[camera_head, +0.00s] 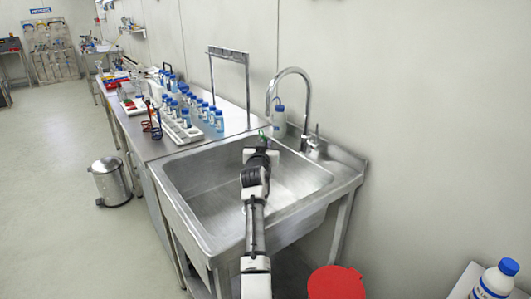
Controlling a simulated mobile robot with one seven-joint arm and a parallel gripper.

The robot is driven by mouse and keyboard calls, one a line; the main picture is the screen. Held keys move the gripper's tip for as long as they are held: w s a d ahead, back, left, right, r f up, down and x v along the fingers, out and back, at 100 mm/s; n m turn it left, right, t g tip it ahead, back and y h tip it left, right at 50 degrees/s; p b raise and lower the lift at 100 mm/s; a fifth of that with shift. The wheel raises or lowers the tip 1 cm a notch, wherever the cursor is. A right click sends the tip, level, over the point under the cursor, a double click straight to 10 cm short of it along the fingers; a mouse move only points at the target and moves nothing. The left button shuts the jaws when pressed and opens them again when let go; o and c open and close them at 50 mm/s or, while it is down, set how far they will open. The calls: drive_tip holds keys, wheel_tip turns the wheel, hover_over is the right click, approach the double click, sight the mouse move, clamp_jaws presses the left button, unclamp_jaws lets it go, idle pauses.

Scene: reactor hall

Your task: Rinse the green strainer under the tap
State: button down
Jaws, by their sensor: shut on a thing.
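The tap (308,95) is a curved chrome spout at the back edge of the steel sink (205,208). My arm reaches over the basin from the front. My gripper (262,137) is at the far side of the basin, near and below the spout's open end in the picture. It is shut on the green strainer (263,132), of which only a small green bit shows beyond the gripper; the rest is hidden. I cannot tell whether the strainer is directly under the spout or whether water runs. A tap lever (317,133) stands right of the spout.
Several blue-capped bottles (186,104) crowd the bench left of the sink. A metal frame (229,54) rises there. A bin (110,181) stands on the floor at left. A red lid (336,283) is front right. The basin is otherwise clear.

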drive_tip(key=shift+s+a, duration=0.5)
drive_tip(key=shift+s, duration=0.3)
drive_tip(key=shift+s+a, duration=0.5)
drive_tip(key=shift+s, duration=0.3)
drive_tip(key=shift+r, duration=0.15)
drive_tip(key=s+a+r+p, duration=0.2)
drive_tip(key=s+r, duration=0.1)
drive_tip(key=s, duration=0.1)
drive_tip(key=shift+a+r+p, duration=0.35)
drive_tip(key=shift+r, duration=0.05)
drive_tip(key=shift+s, duration=0.1)
idle(0.5)
